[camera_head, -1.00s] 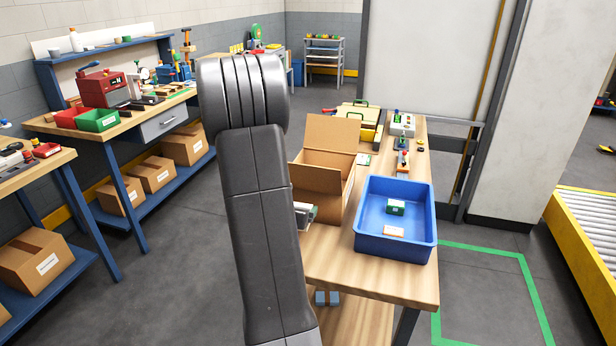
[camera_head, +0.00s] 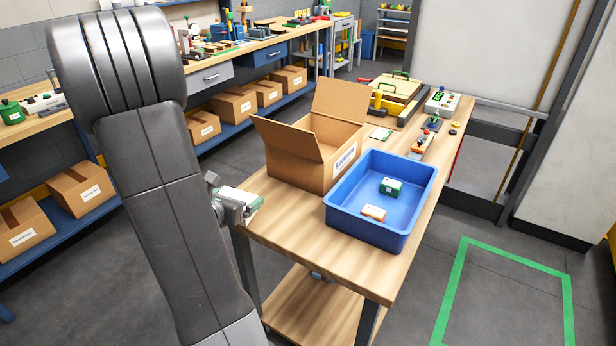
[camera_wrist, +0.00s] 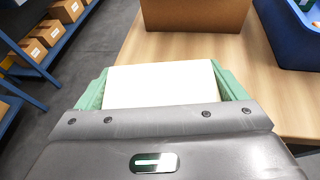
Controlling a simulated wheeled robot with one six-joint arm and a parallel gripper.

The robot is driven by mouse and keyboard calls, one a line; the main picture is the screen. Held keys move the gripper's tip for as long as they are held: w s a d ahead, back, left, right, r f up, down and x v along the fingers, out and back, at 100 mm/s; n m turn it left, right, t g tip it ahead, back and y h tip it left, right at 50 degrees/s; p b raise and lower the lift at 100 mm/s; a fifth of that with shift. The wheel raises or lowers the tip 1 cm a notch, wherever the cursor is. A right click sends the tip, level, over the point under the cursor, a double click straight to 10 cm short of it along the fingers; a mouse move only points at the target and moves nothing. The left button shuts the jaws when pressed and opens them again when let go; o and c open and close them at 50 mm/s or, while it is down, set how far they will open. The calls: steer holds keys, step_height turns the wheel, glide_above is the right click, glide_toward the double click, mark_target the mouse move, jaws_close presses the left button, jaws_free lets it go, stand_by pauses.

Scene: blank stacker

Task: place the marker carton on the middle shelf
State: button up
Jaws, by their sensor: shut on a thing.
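My gripper (camera_head: 246,207) is shut on a white-topped carton, which I take for the marker carton (camera_wrist: 160,84). In the wrist view the carton sits between two pale green fingers. In the head view it shows small, partly behind my arm, near the left edge of the wooden table (camera_head: 310,255); its underside is hidden. I cannot tell whether it is clear of the table edge. A wooden lower shelf (camera_head: 310,305) is under this table. Which shelf is the middle one I cannot tell from these views.
On the table stand an open cardboard box (camera_head: 305,155) and a blue tub (camera_head: 375,240) with a green box (camera_head: 391,187) and an orange-white box (camera_head: 373,213). Blue-framed benches with cartons run along the left. Green floor tape (camera_head: 455,290) marks clear floor at right.

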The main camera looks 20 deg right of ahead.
mark_target(249, 221)
steer(key=s, duration=0.1)
steer(key=s+d+f+m+g+h+b, duration=0.1)
steer(key=s, duration=0.1)
steer(key=s+m+g, duration=0.1)
steer(key=s, duration=0.1)
steer(key=shift+d+f+h, duration=0.3)
steer(key=shift+f+h, duration=0.1)
steer(key=shift+d, duration=0.35)
steer(key=w+d+p, duration=0.1)
steer(key=w+d, duration=0.2)
steer(key=d, duration=0.1)
steer(key=w+d+p, duration=0.1)
steer(key=w+d, duration=0.3)
steer(key=w+d+p, duration=0.1)
steer(key=w+d, duration=0.2)
steer(key=d, duration=0.2)
steer(key=shift+w+r+p, duration=0.1)
steer(key=shift+w+p, duration=0.1)
steer(key=shift+p, duration=0.1)
steer(key=shift+w+d, duration=0.15)
steer(key=shift+f, duration=1.85)
steer(key=shift+f, duration=0.2)
steer(key=o, duration=0.9)
steer(key=shift+r, duration=0.1)
steer(key=shift+c, duration=0.2)
